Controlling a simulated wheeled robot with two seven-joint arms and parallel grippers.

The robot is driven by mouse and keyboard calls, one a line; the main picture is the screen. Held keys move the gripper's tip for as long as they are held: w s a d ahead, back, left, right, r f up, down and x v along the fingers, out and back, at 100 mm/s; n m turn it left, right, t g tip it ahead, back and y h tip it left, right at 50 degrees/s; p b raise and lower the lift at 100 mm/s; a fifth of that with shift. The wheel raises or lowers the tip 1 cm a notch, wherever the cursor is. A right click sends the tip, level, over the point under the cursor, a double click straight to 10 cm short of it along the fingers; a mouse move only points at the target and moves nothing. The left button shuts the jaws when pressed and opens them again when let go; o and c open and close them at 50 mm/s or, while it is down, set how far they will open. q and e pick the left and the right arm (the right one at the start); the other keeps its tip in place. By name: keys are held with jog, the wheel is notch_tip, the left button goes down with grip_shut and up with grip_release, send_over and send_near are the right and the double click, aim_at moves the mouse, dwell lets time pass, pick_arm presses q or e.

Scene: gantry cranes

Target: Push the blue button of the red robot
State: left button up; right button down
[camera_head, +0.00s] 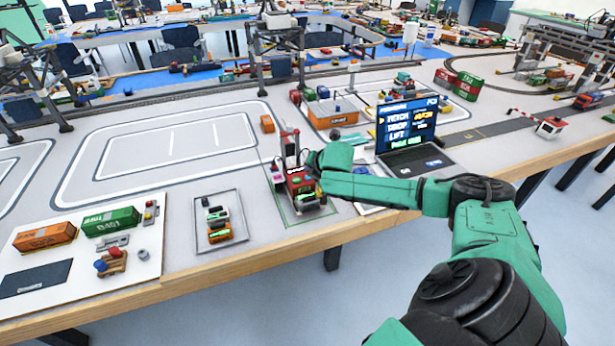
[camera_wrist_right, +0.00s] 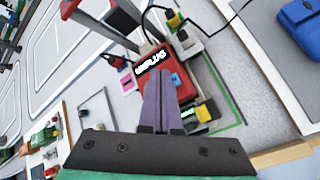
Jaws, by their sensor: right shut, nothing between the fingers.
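The red robot (camera_head: 303,188) stands on a green-outlined pad near the front edge of the table, with a mast rising behind it. In the right wrist view its red body (camera_wrist_right: 152,64) with a white-lettered label lies just past the fingertips. A small blue spot, apparently the blue button (camera_wrist_right: 175,78), shows on the red body just right of the fingertips. My right gripper (camera_wrist_right: 158,75) is shut and empty, its fingers over the red robot; I cannot tell whether they touch it. In the head view the gripper (camera_head: 313,160) is beside the robot's upper right. My left gripper is out of view.
A laptop (camera_head: 408,130) stands right of the red robot. A small orange and white vehicle (camera_head: 218,222) sits on a pad to its left. A white board (camera_head: 135,262) with orange and green containers lies at the front left. The marked area behind is mostly clear.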

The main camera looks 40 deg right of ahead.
dwell(0.5)
jog(key=shift+f, duration=0.45)
jog(key=shift+f, duration=0.4)
dwell(0.4)
jog(key=shift+r+p, duration=0.9)
jog(key=shift+p, duration=0.3)
notch_tip(320, 180, up, 6)
jog(key=p, duration=0.6)
jog(key=shift+p, duration=0.35)
